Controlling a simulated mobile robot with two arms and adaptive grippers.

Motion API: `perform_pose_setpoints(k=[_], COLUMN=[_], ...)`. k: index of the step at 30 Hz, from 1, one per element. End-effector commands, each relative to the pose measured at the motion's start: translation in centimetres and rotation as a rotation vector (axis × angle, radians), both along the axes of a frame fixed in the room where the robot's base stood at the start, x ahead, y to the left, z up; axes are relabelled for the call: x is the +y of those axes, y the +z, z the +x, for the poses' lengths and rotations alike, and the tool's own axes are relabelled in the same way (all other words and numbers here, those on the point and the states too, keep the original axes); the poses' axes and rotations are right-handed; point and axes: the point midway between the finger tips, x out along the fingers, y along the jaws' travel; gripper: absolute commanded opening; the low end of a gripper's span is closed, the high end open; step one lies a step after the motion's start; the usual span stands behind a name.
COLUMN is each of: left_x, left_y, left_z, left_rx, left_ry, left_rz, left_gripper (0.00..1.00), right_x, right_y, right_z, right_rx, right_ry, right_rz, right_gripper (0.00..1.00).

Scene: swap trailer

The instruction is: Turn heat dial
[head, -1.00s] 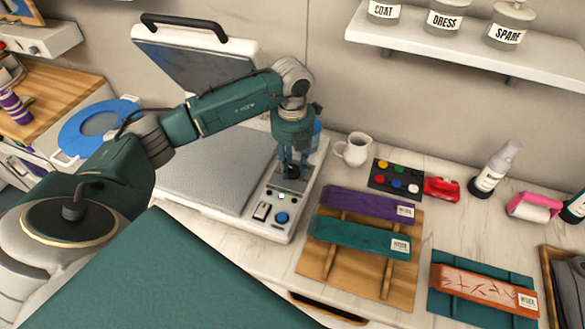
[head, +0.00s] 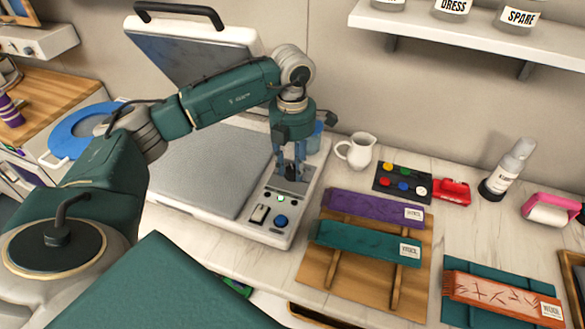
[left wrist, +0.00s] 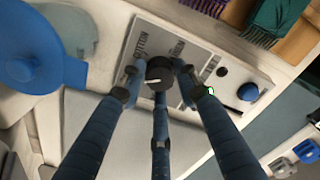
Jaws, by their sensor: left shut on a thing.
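The heat press (head: 205,170) stands on the counter with its lid raised. Its control panel (head: 262,205) runs along the right side, with a rocker switch, a green light and a blue button at the near end. My left gripper (head: 291,175) points down at the far part of this panel. In the left wrist view the dark round heat dial (left wrist: 159,72), with a light pointer mark, sits between the fingertips, and my left gripper (left wrist: 160,85) is shut on it. In the head view the fingers mostly hide the dial. My right gripper is not in view.
A white jug (head: 357,151) stands close to the right of the gripper. Wrapped scarves on wooden boards (head: 345,278) lie right of the press. A shelf (head: 470,40) hangs above.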

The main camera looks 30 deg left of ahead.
Motion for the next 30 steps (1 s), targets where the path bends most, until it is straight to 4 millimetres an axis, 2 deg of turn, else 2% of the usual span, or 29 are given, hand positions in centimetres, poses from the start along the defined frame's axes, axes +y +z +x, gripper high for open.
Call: perform_pose_setpoints(k=[19,20,22,30], left_x=[0.08,0.08,0.08,0.03], left_y=[0.19,0.19,0.18,0.11], left_z=[0.12,0.12,0.11,0.06], left_rx=[-0.005,-0.005,-0.004,-0.001], left_ry=[-0.045,-0.045,-0.044,-0.045], left_rz=[0.001,0.001,0.001,0.001], left_gripper=[0.05,0.37,0.5,0.5], right_x=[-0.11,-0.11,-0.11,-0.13], right_y=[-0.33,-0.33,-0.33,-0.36], right_z=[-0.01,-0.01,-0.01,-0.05], right_rx=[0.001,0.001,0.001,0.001], right_ry=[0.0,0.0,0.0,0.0], right_rz=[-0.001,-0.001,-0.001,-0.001], right_gripper=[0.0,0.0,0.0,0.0])
